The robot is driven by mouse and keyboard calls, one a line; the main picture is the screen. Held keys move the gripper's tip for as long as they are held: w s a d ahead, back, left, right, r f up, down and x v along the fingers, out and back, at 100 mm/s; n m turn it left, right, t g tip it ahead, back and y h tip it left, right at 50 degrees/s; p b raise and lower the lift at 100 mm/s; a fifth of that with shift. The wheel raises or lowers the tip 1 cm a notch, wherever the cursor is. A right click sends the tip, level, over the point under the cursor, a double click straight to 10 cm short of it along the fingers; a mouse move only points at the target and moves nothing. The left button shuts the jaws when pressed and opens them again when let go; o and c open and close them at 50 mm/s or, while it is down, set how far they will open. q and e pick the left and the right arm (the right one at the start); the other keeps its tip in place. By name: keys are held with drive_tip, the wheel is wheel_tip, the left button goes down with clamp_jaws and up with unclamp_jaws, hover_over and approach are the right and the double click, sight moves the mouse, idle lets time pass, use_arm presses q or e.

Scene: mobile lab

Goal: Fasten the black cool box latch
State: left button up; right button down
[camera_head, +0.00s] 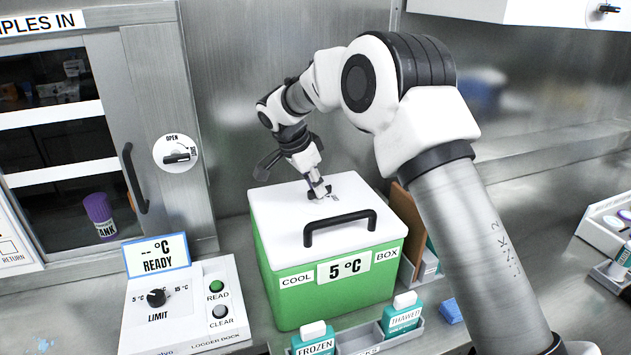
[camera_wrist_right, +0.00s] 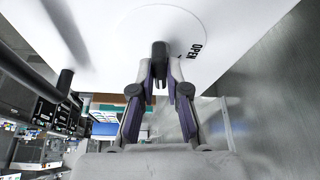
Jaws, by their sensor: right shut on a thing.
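The green cool box (camera_head: 283,303) stands on the counter with its white lid (camera_head: 275,212) down and a black carry handle (camera_head: 340,226) at the front of the lid. My right gripper (camera_head: 318,190) reaches down to the back part of the lid. It is shut on the small black latch (camera_wrist_right: 159,52), which the right wrist view shows between the fingertips. The word OPEN is printed on the lid to the right of the latch in that view. The latch's exact angle is hard to tell. My left gripper is not in view.
A logger dock (camera_head: 190,308) stands left of the box. A rack with FROZEN (camera_head: 313,340) and THAWED (camera_head: 402,315) bottles is in front of it. A brown board (camera_head: 408,218) stands close at its right. A cabinet with a dial (camera_head: 176,154) is at back left.

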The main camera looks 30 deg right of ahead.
drive_tip(key=shift+f+m+g+p, duration=0.1)
drive_tip(key=shift+m+g+p, duration=0.45)
drive_tip(key=shift+m, duration=0.55)
drive_tip(key=c, duration=1.2)
unclamp_jaws()
drive_tip(key=shift+d+f, duration=0.1)
drive_tip(key=shift+o, duration=0.2)
drive_tip(key=shift+d, duration=0.2)
drive_tip(key=v, duration=1.2)
drive_tip(key=shift+d, duration=0.1)
